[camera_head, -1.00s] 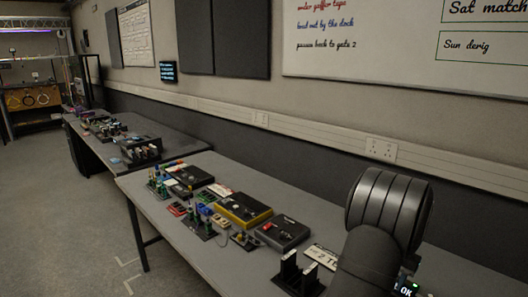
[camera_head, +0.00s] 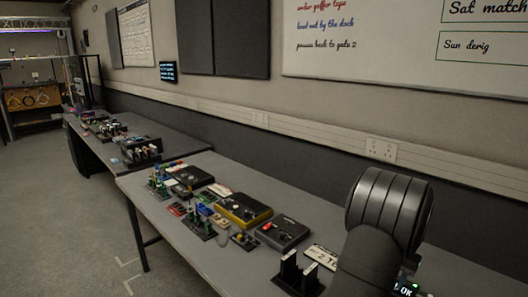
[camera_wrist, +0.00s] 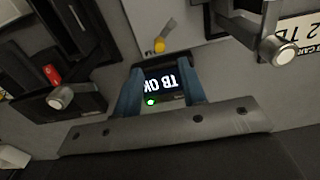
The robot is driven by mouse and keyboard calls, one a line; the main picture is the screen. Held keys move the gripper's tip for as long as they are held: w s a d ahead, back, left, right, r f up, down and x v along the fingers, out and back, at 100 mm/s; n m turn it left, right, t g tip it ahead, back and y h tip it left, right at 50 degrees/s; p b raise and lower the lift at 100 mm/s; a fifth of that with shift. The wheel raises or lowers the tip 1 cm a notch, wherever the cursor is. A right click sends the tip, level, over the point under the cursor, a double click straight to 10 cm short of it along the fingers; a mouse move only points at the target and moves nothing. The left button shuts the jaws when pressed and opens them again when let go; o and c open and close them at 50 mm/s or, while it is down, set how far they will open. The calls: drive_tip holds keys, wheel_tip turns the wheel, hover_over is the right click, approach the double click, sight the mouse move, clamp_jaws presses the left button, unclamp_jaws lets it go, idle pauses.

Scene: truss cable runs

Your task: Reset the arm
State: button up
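A small dark unit (camera_wrist: 165,60) with a lit screen reading "TB OK", upside down, and a green light lies beyond and between the fingers. I cannot tell how far the fingertips are from it. In the head view, my dark arm covers the right of the near bench (camera_head: 214,262), and my gripper is hidden. The lit screen (camera_head: 404,288) shows partly at the bottom, beside my arm.
Dark boxes with knobs, including a yellow-edged one (camera_head: 243,210) and a black one (camera_head: 283,232), stand on the near bench with several small parts. A black two-post stand (camera_head: 298,273) and a white plate (camera_head: 322,256) are close to my arm. A wall stands behind.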

wheel_tip(320, 180, down, 7)
drive_tip(key=shift+f, duration=0.35)
drive_tip(key=m, duration=0.3)
drive_tip(key=shift+s+a+r, duration=0.1)
drive_tip(key=shift+s, duration=0.3)
wheel_tip(320, 180, up, 15)
drive_tip(key=a+n, duration=0.2)
drive_tip(key=n, duration=1)
drive_tip(key=shift+s+f+n, duration=0.2)
drive_tip(key=shift+s+n, duration=0.1)
drive_tip(key=shift+n, duration=0.1)
idle(1.6)
